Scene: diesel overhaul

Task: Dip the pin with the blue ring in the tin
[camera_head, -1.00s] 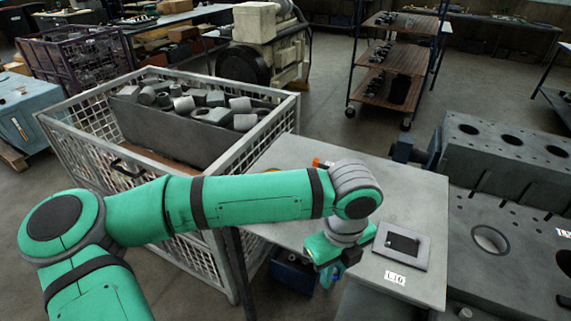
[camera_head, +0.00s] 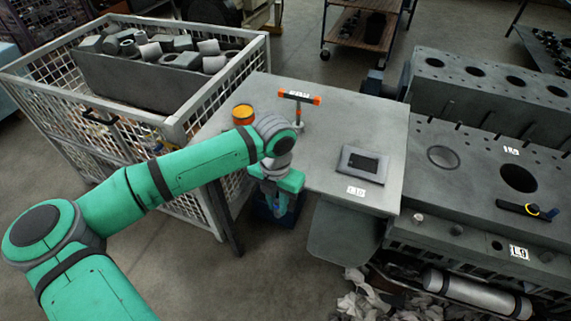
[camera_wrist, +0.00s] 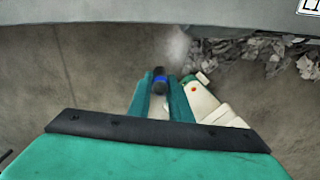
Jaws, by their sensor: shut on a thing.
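My gripper (camera_head: 279,207) hangs over the near side of the grey table, pointing down, with its fingers beyond the edge. In the wrist view my gripper (camera_wrist: 160,92) is shut on a dark pin with a blue ring (camera_wrist: 160,78). Only the pin's end and ring show between the fingers; the rest is hidden. An orange-topped tin (camera_head: 243,113) stands on the table's left part, behind my forearm, and its lower part is partly hidden. The gripper is apart from the tin, nearer the camera and lower in the picture.
The grey table (camera_head: 335,115) also bears a T-handled tool (camera_head: 299,98) with orange ends and a dark-centred plate (camera_head: 362,165). A mesh crate (camera_head: 178,128) of metal parts stands left. A dark blue bin (camera_head: 264,212) is below my gripper. An engine block (camera_head: 470,185) stands right.

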